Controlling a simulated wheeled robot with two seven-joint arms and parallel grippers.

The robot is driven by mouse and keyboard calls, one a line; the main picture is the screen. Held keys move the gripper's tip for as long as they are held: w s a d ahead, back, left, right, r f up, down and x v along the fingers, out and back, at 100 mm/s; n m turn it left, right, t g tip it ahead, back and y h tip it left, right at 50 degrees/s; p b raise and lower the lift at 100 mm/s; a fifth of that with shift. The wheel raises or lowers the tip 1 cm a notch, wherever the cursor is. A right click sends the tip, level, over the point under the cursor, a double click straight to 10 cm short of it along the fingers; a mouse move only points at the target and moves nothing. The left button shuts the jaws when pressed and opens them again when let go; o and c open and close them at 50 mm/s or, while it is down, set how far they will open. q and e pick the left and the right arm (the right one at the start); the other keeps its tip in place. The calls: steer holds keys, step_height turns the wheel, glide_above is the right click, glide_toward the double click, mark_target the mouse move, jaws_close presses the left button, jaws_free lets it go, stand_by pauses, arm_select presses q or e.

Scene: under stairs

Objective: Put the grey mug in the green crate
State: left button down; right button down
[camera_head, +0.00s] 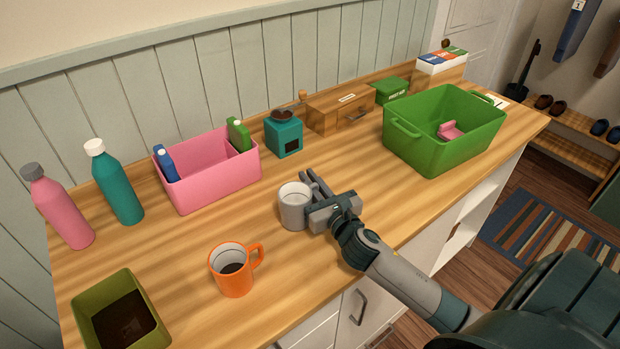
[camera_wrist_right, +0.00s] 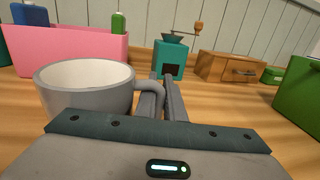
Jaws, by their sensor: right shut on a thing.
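The grey mug (camera_head: 294,207) stands upright at the middle of the wooden counter, and its inside looks empty. My right gripper (camera_head: 312,188) is at the mug's right side, shut on its handle. In the right wrist view the mug (camera_wrist_right: 88,88) is at the left, with its handle between the fingers (camera_wrist_right: 168,92). The green crate (camera_head: 437,148) stands on the counter to the right and further back, with a small pink thing (camera_head: 450,131) inside. The crate's edge (camera_wrist_right: 300,95) also shows at the right of the wrist view. My left gripper is not in view.
An orange mug (camera_head: 234,272) with dark contents stands front left of the grey mug. A pink bin (camera_head: 213,180), a teal grinder (camera_head: 284,136) and a wooden drawer box (camera_head: 338,110) line the back. The counter between the grey mug and crate is clear.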

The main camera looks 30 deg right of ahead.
steer(key=shift+f, duration=0.1)
steer(key=shift+f, duration=0.1)
steer(key=c, duration=1.9)
jaws_free()
steer(key=shift+o, duration=0.2)
